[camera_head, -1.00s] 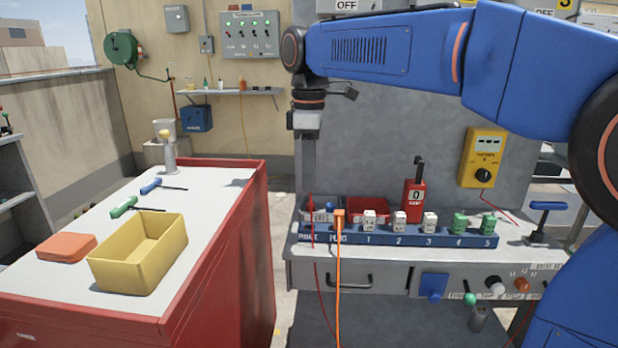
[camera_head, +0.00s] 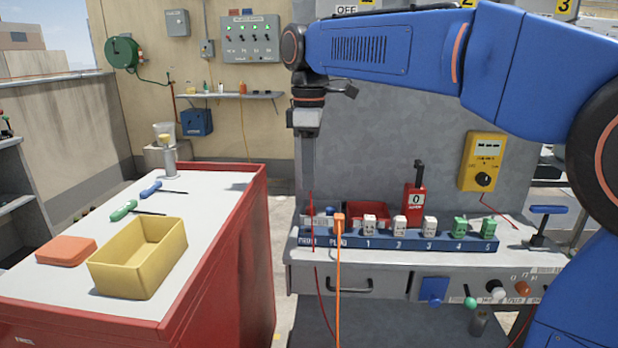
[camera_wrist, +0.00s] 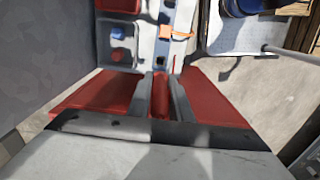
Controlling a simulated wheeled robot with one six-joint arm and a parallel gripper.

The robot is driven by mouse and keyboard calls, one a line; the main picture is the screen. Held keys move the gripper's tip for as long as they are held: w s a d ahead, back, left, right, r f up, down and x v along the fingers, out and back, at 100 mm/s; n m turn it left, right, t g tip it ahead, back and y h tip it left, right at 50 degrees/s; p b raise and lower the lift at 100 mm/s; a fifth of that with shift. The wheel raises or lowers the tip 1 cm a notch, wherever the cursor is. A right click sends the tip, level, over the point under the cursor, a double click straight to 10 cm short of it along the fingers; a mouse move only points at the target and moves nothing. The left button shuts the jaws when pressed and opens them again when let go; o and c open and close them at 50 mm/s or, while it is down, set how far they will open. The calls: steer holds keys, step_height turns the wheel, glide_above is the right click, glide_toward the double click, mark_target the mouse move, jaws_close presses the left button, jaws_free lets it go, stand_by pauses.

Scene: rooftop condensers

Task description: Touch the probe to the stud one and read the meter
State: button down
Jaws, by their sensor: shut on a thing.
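My gripper (camera_head: 309,180) hangs down at the left end of the grey bench, in front of the grey cabinet. Its fingers are shut on a thin red probe (camera_head: 312,208), which points down. In the wrist view the red probe body (camera_wrist: 161,96) lies between the two grey fingers (camera_wrist: 160,84). A thin red lead runs down past the bench front below the probe. The yellow meter (camera_head: 483,162) is on the cabinet face at the right, with a pale display and a black dial. Its reading is too small to tell. I cannot make out stud one.
A blue rack (camera_head: 400,240) with numbered white and green blocks and an orange plug (camera_head: 339,219) runs along the bench. A red cart (camera_head: 240,230) at the left carries a yellow bin (camera_head: 140,272) and screwdrivers.

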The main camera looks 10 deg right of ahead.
steer(key=shift+r, duration=1.35)
steer(key=c, duration=2.2)
jaws_free()
jaws_close()
steer(key=shift+s, duration=0.1)
